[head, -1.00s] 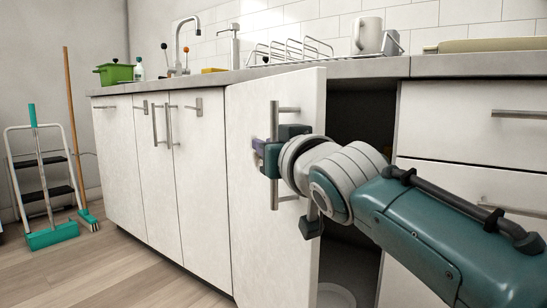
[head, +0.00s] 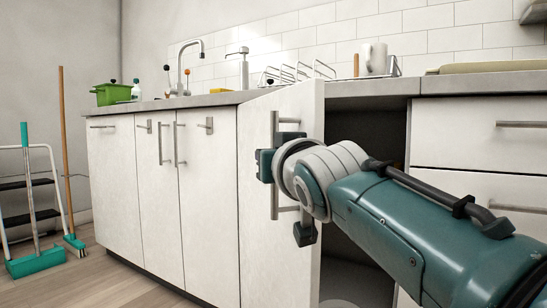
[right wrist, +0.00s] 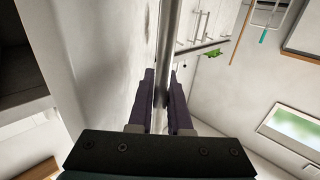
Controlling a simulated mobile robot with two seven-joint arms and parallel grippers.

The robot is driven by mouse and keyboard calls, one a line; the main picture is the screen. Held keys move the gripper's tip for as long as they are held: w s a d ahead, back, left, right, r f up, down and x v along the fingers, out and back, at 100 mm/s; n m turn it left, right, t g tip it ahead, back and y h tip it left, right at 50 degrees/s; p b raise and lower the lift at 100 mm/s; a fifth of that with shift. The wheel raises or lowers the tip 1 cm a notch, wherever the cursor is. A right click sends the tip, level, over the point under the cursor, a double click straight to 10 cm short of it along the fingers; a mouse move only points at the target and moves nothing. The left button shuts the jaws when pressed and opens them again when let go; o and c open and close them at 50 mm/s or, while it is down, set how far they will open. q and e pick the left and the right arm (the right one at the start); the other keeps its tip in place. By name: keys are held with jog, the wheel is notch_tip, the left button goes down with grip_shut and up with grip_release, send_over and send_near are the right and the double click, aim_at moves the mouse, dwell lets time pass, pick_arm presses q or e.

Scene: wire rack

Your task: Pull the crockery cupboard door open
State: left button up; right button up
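The crockery cupboard door (head: 282,240) is white and stands partly open, hinged on its left, with the dark cupboard inside (head: 365,120) showing to its right. A vertical metal bar handle (head: 275,130) is on its front. My right gripper (head: 264,165) is at the middle of this handle, its fingertips largely hidden by my wrist. In the right wrist view the dark fingers of the gripper (right wrist: 164,100) lie on both sides of the handle bar (right wrist: 165,50), closed on it. Pale round crockery (head: 338,303) shows low inside the cupboard. My left gripper is not in view.
Closed cupboard doors (head: 160,210) stand to the left and drawers (head: 470,135) to the right. The worktop (head: 480,84) carries a dish rack, a mug (head: 374,58) and a green pot (head: 113,94). A broom (head: 35,262) and step stool stand far left.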

jog(key=shift+o, duration=0.7)
jog(key=shift+w, duration=0.1)
jog(key=p+v, duration=0.7)
jog(key=v, duration=0.3)
jog(key=shift+r, duration=0.1)
